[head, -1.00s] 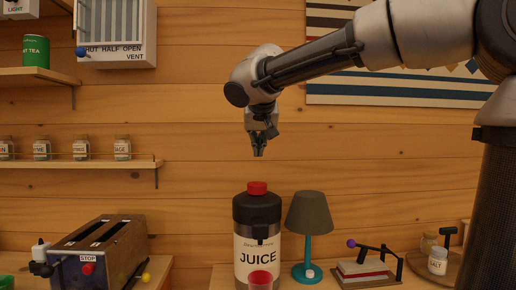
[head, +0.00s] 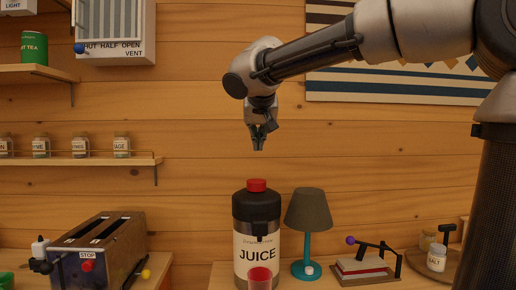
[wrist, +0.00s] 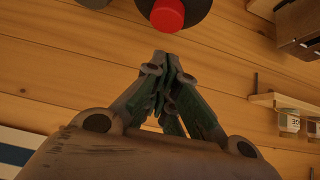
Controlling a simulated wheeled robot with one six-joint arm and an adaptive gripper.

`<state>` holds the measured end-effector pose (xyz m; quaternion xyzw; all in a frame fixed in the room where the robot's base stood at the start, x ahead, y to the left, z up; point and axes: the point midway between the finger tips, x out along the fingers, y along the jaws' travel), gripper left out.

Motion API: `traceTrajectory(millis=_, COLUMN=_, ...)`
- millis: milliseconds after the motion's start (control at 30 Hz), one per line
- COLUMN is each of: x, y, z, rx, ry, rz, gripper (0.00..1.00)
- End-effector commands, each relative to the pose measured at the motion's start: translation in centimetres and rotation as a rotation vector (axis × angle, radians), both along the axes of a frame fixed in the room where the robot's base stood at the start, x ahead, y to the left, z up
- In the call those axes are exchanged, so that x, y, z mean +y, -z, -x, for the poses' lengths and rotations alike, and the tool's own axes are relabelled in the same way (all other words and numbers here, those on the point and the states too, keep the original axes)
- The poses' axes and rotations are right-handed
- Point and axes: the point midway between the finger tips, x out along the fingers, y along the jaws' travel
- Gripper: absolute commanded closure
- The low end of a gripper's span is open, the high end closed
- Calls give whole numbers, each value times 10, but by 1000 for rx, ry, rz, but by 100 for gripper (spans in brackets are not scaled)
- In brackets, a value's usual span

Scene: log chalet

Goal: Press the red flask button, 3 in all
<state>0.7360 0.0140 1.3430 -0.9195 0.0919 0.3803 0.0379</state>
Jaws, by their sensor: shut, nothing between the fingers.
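The juice flask (head: 257,228) stands upright on the counter, with a black top, a white JUICE label and a red button (head: 257,185) on its lid. My gripper (head: 258,149) is shut and empty, pointing down above the red button with a clear gap between them. In the wrist view, the red button (wrist: 167,14) shows at the top edge, just beyond the shut fingertips of my gripper (wrist: 160,56). A cup with red contents (head: 260,278) stands in front of the flask, under its spout.
A teal lamp (head: 308,226) stands close to the right of the flask. A toaster (head: 98,252) is at the left, and a small press-like device (head: 362,265) and a salt jar (head: 436,258) are at the right. Wall shelves (head: 90,160) hold jars at the left.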

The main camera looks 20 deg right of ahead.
Motion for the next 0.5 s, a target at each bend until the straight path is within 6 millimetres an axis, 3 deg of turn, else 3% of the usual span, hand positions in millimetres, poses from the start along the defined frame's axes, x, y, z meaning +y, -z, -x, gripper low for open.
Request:
traceTrajectory(millis=100, x=3, y=-15, z=1, rx=0, ry=-3, rz=-1, gripper=100)
traceTrajectory(millis=500, x=1, y=-5, z=-7, rx=3, ry=-1, rz=1, gripper=100)
